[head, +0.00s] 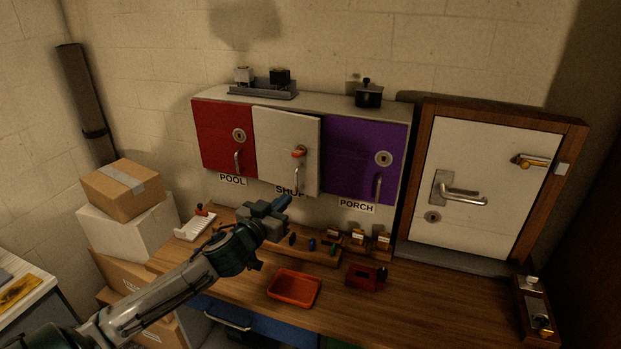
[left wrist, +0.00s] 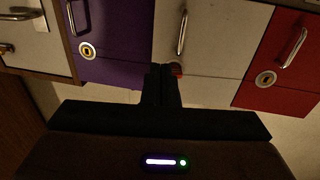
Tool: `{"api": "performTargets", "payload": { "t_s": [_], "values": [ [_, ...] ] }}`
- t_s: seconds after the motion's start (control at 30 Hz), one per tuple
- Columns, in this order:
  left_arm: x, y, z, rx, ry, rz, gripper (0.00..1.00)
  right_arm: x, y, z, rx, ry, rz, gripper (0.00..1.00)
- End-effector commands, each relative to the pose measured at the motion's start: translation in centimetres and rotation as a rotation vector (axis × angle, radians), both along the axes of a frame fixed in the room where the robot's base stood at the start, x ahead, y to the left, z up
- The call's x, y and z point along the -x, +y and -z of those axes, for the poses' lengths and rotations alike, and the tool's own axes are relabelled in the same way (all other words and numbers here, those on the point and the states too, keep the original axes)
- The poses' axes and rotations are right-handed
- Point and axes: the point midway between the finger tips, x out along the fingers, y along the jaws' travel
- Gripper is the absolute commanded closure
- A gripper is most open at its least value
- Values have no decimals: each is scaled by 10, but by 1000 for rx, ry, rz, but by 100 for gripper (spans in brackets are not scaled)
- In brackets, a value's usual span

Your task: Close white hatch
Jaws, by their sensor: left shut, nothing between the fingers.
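The white hatch (head: 283,140) is the middle door of the wall cabinet, above the SHOP label. It stands slightly ajar, its right edge proud of the purple hatch. An orange-headed key (head: 298,152) is in its lock, above its metal handle (head: 297,180). My left gripper (head: 285,204) is shut and empty, in front of and below the hatch, apart from it in the head view. In the left wrist view the white hatch (left wrist: 208,40) is upside down behind the shut fingers (left wrist: 161,72), which partly hide the key (left wrist: 176,69). My right gripper is out of view.
The red hatch (head: 222,135) and purple hatch (head: 362,155) flank it and look closed. Below, the wooden bench (head: 430,300) holds an orange tray (head: 294,288), a red box (head: 366,277) and small keys. A framed white door (head: 490,180) stands at right.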

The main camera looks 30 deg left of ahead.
Motion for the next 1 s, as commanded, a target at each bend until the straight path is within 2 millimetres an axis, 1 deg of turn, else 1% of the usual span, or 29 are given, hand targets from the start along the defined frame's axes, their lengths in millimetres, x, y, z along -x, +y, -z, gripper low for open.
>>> {"api": "performTargets", "payload": {
  "t_s": [0.03,0.13,0.27,0.5,0.6,0.8,1.0],
  "values": [
    [-7,0,-4,9,-5,-1,100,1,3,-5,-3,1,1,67],
    [-23,2,-4,8,-3,-3,100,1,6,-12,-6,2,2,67],
    [-45,3,-5,9,-3,-2,100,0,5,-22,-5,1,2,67],
    [-89,6,-6,7,-1,-1,100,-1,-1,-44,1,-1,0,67],
    [-103,6,-5,6,-1,0,100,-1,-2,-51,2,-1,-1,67],
    [-117,8,-2,2,-1,1,100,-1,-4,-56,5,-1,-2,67],
    [-119,8,0,2,0,1,100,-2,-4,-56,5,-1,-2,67]
  ]
}}
